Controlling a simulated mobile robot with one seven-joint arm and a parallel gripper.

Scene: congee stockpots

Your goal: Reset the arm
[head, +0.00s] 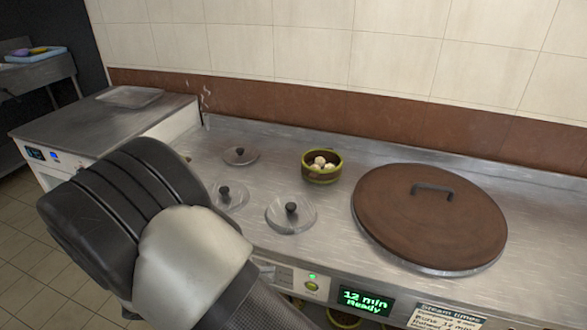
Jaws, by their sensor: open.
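My arm (195,250) rises from the bottom edge into the left of the head view, with a white joint and a dark, ribbed link. It hides part of the steel counter's front left. My gripper's fingers do not show in this view, so I cannot see where they are or whether they hold anything.
A clear tray (130,96) lies on the left unit.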

